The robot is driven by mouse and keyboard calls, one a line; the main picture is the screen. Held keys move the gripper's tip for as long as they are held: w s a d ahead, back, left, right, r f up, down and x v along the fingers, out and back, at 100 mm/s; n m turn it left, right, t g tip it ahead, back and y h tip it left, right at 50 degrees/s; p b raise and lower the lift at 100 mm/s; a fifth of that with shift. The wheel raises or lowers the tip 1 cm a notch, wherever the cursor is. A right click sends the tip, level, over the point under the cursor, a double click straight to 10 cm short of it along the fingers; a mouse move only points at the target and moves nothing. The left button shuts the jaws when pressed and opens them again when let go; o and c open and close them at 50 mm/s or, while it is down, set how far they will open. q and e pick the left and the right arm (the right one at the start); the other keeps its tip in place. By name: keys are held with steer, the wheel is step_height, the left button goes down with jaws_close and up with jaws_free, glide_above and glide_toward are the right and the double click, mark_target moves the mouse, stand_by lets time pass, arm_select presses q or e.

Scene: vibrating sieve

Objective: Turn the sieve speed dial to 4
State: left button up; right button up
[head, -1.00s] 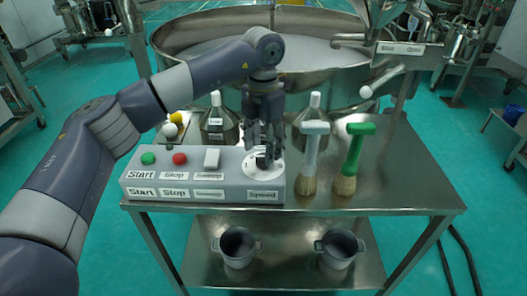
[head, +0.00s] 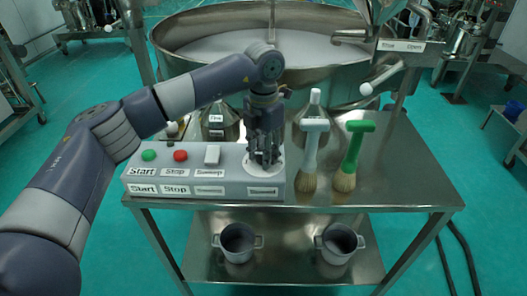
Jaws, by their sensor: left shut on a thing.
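The speed dial (head: 263,167) is a dark knob on a round white plate at the right end of the grey control box (head: 225,190). The box stands on the steel table. My left gripper (head: 264,158) points straight down over the dial and is shut on its knob. The fingers hide most of the knob and the scale marks, so the setting cannot be read. The big round steel sieve (head: 300,50) stands behind the table. My right gripper is not in view.
A white brush (head: 311,155) and a green brush (head: 352,155) stand right of the box. Two pots (head: 238,243) sit on the lower shelf.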

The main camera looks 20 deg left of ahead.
arm_select(q)
steer(key=shift+m, duration=0.4)
steer(key=m+b, duration=0.1)
steer(key=m, duration=0.2)
steer(key=shift+f+b, duration=0.1)
steer(key=shift+b, duration=0.2)
steer(key=m+b, duration=0.1)
steer(key=m, duration=0.3)
steer(key=shift+m, duration=0.3)
steer(key=m, duration=0.4)
steer(key=shift+b, duration=0.35)
steer(key=m, duration=0.7)
steer(key=shift+m, duration=0.3)
steer(key=m, duration=0.6)
steer(key=shift+m, duration=0.3)
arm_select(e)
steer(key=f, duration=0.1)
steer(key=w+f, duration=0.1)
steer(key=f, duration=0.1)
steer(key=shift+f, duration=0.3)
